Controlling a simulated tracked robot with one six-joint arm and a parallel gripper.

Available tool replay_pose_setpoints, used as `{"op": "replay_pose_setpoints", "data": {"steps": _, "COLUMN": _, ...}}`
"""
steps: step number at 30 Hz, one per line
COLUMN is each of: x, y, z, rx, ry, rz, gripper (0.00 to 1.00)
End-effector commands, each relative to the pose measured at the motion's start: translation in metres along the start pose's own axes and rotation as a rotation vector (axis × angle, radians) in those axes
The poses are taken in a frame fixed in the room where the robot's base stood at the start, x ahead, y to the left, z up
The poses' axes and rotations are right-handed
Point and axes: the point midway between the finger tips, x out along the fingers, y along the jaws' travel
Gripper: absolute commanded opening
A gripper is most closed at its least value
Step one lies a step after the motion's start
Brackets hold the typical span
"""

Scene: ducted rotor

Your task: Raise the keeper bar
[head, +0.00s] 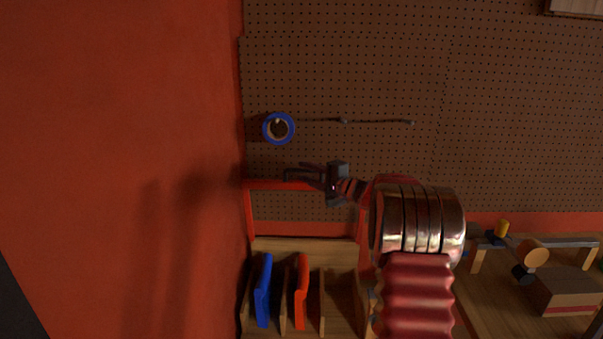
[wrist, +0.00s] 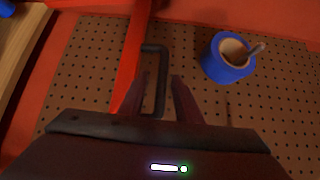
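A red bar, which I take to be the keeper bar (head: 265,184), runs level across the top of a red frame in the head view. It also shows in the wrist view (wrist: 136,50), running down the picture. A dark bent handle (wrist: 161,65) stands beside the bar. My gripper (head: 292,173) is at the bar in the head view. In the wrist view my gripper (wrist: 159,77) is open, with one finger on each side of the handle's long leg. I cannot tell whether either finger touches it. The handle's lower end is hidden behind my gripper.
A blue ring-shaped holder (head: 278,128) is on the brown pegboard (head: 400,70), above my gripper. Blue (head: 263,290) and red (head: 302,291) pieces stand in a wooden rack below. A red wall (head: 110,100) fills the left.

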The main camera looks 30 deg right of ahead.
Motion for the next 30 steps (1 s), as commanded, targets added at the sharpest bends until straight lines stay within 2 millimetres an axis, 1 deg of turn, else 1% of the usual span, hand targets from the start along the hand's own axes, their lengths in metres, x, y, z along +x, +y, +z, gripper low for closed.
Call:
{"op": "replay_pose_setpoints", "data": {"steps": 3, "x": -0.021, "y": -0.001, "z": -0.001, "rx": 0.0, "ry": 0.002, "rz": 0.0, "gripper": 0.3}}
{"op": "replay_pose_setpoints", "data": {"steps": 12, "x": -0.074, "y": 0.0, "z": -0.001, "rx": 0.0, "ry": 0.002, "rz": 0.001, "gripper": 0.3}}
{"op": "replay_pose_setpoints", "data": {"steps": 16, "x": -0.094, "y": 0.001, "z": -0.001, "rx": 0.0, "ry": 0.001, "rz": 0.001, "gripper": 0.3}}
{"op": "replay_pose_setpoints", "data": {"steps": 21, "x": -0.107, "y": 0.002, "z": 0.0, "rx": 0.0, "ry": -0.001, "rz": 0.002, "gripper": 0.3}}
{"op": "replay_pose_setpoints", "data": {"steps": 30, "x": -0.109, "y": 0.002, "z": 0.0, "rx": 0.0, "ry": -0.002, "rz": 0.002, "gripper": 0.3}}
